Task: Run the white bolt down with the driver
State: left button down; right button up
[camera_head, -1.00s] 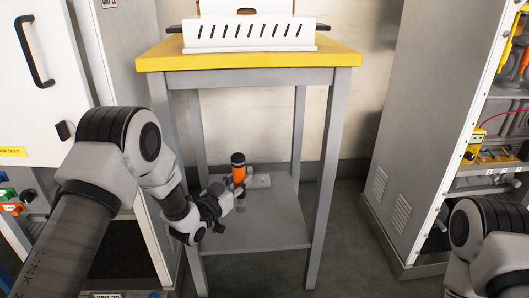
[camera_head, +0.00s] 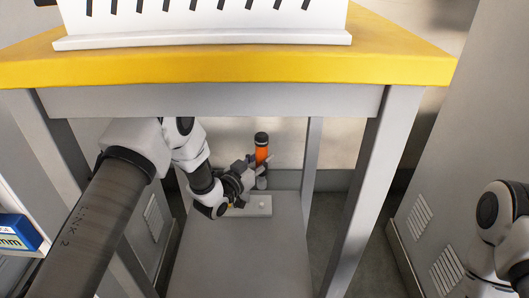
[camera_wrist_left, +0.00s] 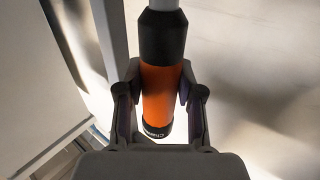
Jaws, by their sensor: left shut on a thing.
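The driver (camera_head: 262,153) has an orange body, black ends and a grey tip part, and stands roughly upright. My left gripper (camera_head: 257,168) is shut around its orange body, under the table. The left wrist view shows the driver (camera_wrist_left: 160,85) between both fingers. A pale block (camera_head: 232,211) lies on the lower shelf, below and close to the driver's grey lower end. A small light bump on the block may be the white bolt; it is too small to be sure. I cannot tell whether the driver touches it. My right gripper is outside the view.
The yellow-edged tabletop (camera_head: 225,69) with a white slotted unit (camera_head: 200,38) overhangs my left arm. Grey table legs (camera_head: 366,190) flank the lower shelf (camera_head: 240,262). A grey cabinet (camera_head: 440,150) stands at right, near my right arm. A blue box (camera_head: 18,232) is at left.

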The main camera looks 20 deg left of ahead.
aim_at(259, 184)
pick_arm(q)
jog(key=shift+s+r, duration=0.1)
notch_tip(259, 184, down, 7)
jog(key=b, duration=0.4)
jog(key=shift+f, duration=0.2)
jog(key=shift+p, duration=0.45)
dwell(1.4)
jog(key=shift+f+b, duration=0.5)
jog(key=shift+f, duration=0.3)
dwell(1.2)
jog(key=shift+f+p, duration=0.15)
jog(key=shift+p, duration=0.3)
dwell(1.3)
jog(key=shift+r+p, duration=2.1)
jog(key=shift+r, duration=0.45)
jog(key=shift+f, duration=0.1)
